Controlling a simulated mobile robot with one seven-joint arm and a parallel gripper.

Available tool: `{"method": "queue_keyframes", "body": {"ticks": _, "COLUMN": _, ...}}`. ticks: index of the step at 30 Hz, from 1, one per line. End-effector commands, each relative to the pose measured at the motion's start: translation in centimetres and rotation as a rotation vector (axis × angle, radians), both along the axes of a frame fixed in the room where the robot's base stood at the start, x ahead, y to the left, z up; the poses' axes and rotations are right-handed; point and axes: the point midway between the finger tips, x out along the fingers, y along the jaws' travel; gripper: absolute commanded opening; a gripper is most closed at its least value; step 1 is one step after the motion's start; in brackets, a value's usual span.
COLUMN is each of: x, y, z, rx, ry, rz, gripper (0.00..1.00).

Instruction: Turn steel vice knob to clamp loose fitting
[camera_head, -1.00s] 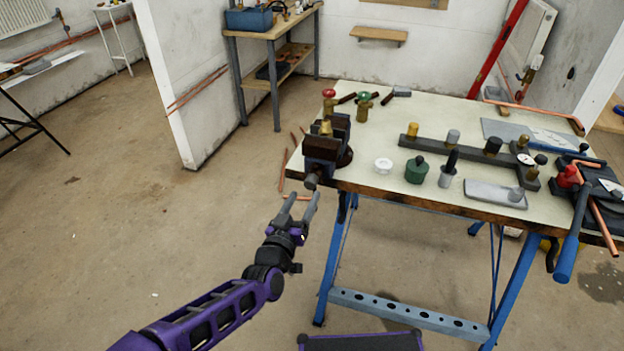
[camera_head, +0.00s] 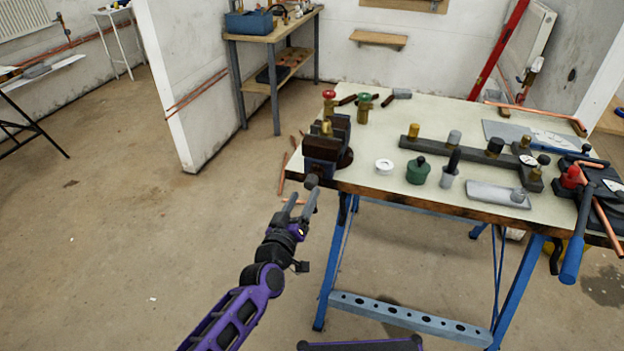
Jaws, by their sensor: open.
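The dark vice (camera_head: 325,150) stands at the near left corner of the workbench. Its steel knob (camera_head: 312,181) sticks out toward me, past the bench's front edge. A small brass fitting (camera_head: 327,129) shows at the top of the vice, between or near its jaws; I cannot tell how firmly it sits. My gripper (camera_head: 300,200) is open, with its two grey fingers pointing up toward the vice. The right fingertip appears right at the knob, overlapping its lower edge. The left fingertip is a little lower and left of it. I cannot tell whether either touches.
The bench top (camera_head: 385,208) holds a white ring (camera_head: 383,167), a green pot (camera_head: 418,171), a dark manifold bar (camera_head: 465,152) and valves with red and green handles (camera_head: 364,107). Blue bench legs (camera_head: 336,260) stand right of my arm. The floor on the left is clear.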

Motion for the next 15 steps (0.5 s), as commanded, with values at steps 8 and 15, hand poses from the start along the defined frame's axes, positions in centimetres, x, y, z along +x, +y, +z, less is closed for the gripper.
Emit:
{"method": "queue_keyframes", "body": {"ticks": 8, "x": 2.2, "y": -0.9, "z": 0.0, "rx": 0.000, "ry": 0.000, "rz": -0.002, "gripper": 0.62}}
{"method": "queue_keyframes", "body": {"ticks": 15, "x": 3.8, "y": -1.4, "z": 0.0, "rx": 0.001, "ry": 0.000, "rz": -0.001, "gripper": 0.62}}
